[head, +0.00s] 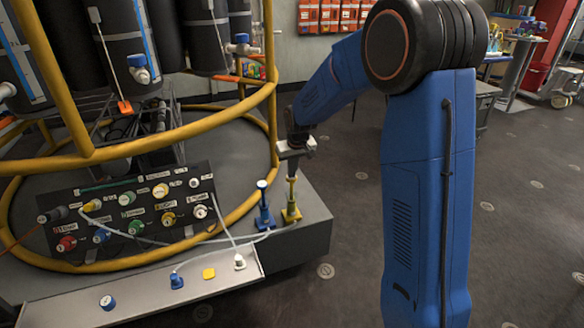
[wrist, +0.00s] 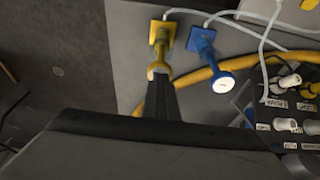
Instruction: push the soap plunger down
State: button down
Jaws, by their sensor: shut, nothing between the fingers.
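Two plungers stand near the right corner of the grey platform: a yellow plunger (head: 291,208) and a blue plunger (head: 264,210). I cannot read which one is the soap plunger. My gripper (head: 291,174) is shut and empty, pointing down right over the yellow plunger's top. In the wrist view, the shut fingers (wrist: 160,82) end at the knob of the yellow plunger (wrist: 159,45); I cannot tell whether they touch it. The blue plunger (wrist: 211,60), with its pale round top, stands beside it, clear of the fingers.
A panel of coloured connectors (head: 130,215) stands left of the plungers, with pale hoses running near their bases. A yellow rail (head: 272,110) curves close by on the left. A pale tray (head: 140,290) with small caps lies in front. Open floor (head: 340,220) lies to the right.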

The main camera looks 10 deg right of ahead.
aim_at(293, 182)
notch_tip(293, 182, down, 8)
jog(key=shift+r, duration=0.1)
dwell(0.4)
jog(key=shift+s, duration=0.1)
jog(key=shift+r, duration=0.45)
jog(key=w+v, duration=0.1)
jog(key=v, duration=1.2)
jog(key=shift+r, duration=0.3)
